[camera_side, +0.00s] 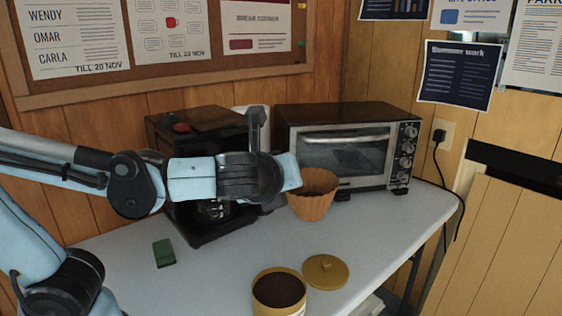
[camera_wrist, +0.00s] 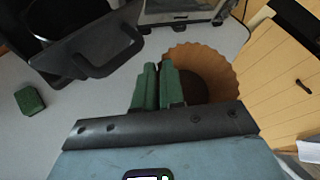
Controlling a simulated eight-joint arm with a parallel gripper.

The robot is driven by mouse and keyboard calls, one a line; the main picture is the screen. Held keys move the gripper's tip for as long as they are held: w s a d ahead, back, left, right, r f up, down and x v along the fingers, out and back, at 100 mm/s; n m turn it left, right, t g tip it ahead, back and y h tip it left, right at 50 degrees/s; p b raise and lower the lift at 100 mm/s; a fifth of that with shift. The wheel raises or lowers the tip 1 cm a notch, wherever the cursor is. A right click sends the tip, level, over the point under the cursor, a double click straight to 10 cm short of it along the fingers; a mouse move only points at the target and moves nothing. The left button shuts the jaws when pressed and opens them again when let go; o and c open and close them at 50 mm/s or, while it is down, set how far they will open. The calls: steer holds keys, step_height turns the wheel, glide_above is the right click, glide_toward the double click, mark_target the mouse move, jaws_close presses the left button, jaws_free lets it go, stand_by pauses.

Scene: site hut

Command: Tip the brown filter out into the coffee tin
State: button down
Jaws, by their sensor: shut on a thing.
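The brown filter (camera_side: 314,200) is a fluted, upright cup, mouth up, in front of the toaster oven in the side view. My gripper (camera_side: 288,195) is shut on its left side; the fingertips are partly hidden there. In the wrist view, my green-padded fingers (camera_wrist: 160,88) are close together at the rim of the filter (camera_wrist: 212,58), whose lower inside looks dark. I cannot tell whether its base touches the table. The coffee tin (camera_side: 279,306) stands open at the front of the table, below and left of the filter, with dark brown contents.
The tin's yellow lid (camera_side: 325,271) lies beside the tin. A black coffee maker (camera_side: 198,128) stands behind my arm, and a toaster oven (camera_side: 345,150) behind the filter. A green sponge-like block (camera_side: 164,253) lies at left. The table (camera_side: 215,270) is clear between block and tin.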

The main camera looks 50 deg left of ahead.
steer(key=s+d+f+n+g+y, duration=0.2)
steer(key=s+d+f+n+g, duration=0.15)
steer(key=s+n, duration=0.4)
steer(key=s+a+f+n+g+h, duration=0.1)
steer(key=s+a+f+h, duration=0.1)
steer(key=a+f+h, duration=0.4)
steer(key=shift+a+f+g+h, duration=0.3)
steer(key=shift+f+h, duration=0.55)
steer(key=shift+h, duration=1.65)
steer(key=shift+d+r, duration=0.15)
steer(key=d+r+m+y, duration=0.2)
steer(key=d+r+y, duration=0.4)
steer(key=y, duration=0.6)
steer(key=shift+w+d+r+m+y, duration=0.25)
steer(key=shift+d+r+m+y, duration=0.15)
steer(key=shift+r, duration=0.35)
